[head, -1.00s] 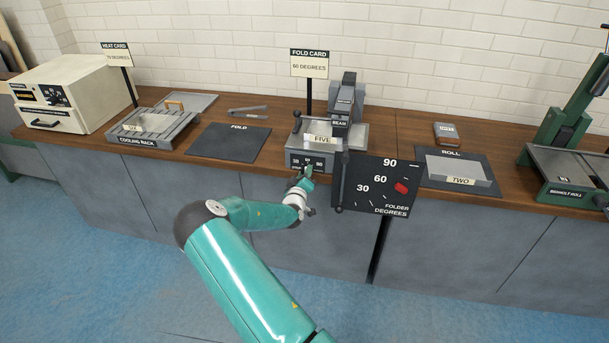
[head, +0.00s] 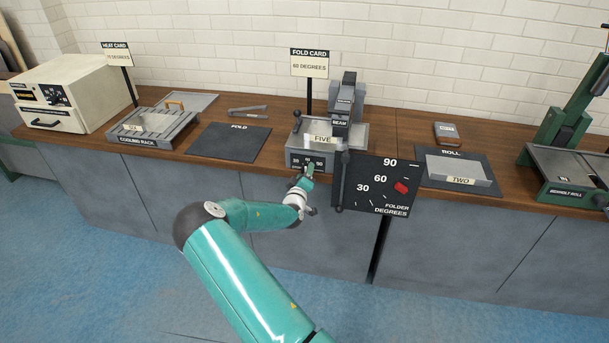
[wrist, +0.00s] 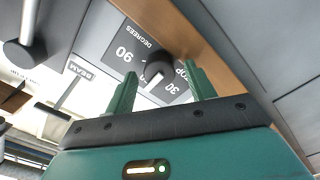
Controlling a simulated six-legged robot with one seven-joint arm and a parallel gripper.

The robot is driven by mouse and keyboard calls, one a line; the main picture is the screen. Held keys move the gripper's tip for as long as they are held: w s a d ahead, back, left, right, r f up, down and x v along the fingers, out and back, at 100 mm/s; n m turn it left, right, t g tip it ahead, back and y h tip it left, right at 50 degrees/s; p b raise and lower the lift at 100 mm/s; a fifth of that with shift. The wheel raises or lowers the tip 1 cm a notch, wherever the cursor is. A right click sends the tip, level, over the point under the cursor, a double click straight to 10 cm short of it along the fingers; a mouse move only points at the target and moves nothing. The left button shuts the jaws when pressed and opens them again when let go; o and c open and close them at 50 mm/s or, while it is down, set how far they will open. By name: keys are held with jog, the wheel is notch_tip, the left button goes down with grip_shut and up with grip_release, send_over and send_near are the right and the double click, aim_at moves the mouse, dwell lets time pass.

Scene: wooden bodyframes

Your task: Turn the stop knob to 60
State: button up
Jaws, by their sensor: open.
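The stop knob (wrist: 157,69) is dark with a white pointer stripe. It sits on the folder's dark scale plate (wrist: 112,60), where 90, 30 and DEGREES are readable upside down in the wrist view. The pointer slants down-left in that view, between the 90 and the 30; the 60 mark is not readable there. My gripper (wrist: 161,76) is open, one green finger on each side of the knob; I cannot tell whether they touch it. In the head view my gripper (head: 306,180) is at the front of the folder (head: 300,143) and hides the knob.
A fold card (head: 309,66) reads 60 degrees. The large folder degrees board (head: 350,205) with a red pointer stands just right of my gripper. A plate marked FIVE (head: 322,140) lies on the folder below the beam (head: 340,123). The wooden bench edge runs behind my gripper.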

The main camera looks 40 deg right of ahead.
jog(key=v, duration=1.4)
jog(key=shift+w, duration=0.1)
